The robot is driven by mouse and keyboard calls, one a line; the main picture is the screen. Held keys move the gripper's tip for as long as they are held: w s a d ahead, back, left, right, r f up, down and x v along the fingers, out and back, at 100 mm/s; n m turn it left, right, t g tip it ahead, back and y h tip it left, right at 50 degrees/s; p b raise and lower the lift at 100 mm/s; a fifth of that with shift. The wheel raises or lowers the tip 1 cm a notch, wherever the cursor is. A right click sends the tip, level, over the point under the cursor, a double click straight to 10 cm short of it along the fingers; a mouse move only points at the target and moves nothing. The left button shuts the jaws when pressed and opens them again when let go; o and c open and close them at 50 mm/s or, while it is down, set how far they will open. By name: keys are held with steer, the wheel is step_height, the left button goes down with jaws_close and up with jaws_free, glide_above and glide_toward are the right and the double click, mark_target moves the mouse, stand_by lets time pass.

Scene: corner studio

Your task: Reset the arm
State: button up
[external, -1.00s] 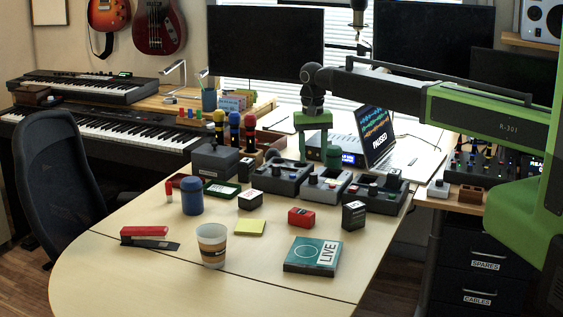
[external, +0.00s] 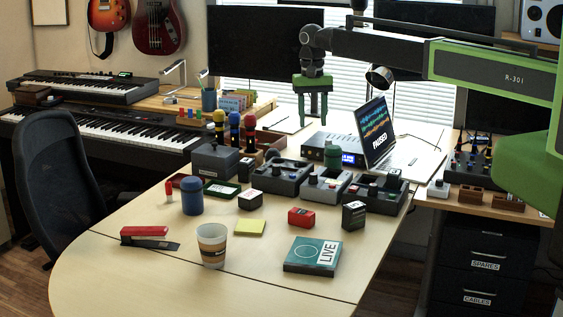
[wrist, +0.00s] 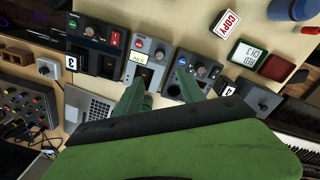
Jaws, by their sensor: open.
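My gripper (external: 313,108) is open and empty. It points down in the air above the back of the desk, in front of the window blinds, with green fingers apart. In the wrist view my gripper (wrist: 165,98) shows both green fingers spread over the row of grey control boxes, touching none of them. The middle box (wrist: 146,62) with a small display lies beyond the fingertips. In the external view the row's middle box (external: 325,187) stands below and in front of my gripper.
A cup (external: 211,246), a LIVE box (external: 312,255) and a stapler (external: 146,235) stand on the front desk. Monitors (external: 265,45) stand behind.

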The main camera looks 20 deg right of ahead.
steer(key=s+d+m, duration=0.1)
steer(key=d+m, duration=0.2)
steer(key=d, duration=1.7)
steer(key=s+d+f+n+b, duration=0.1)
steer(key=s+d+n, duration=0.4)
steer(key=s+d, duration=0.8)
steer(key=s, duration=0.4)
steer(key=shift+f+n, duration=0.15)
steer(key=shift+n, duration=0.15)
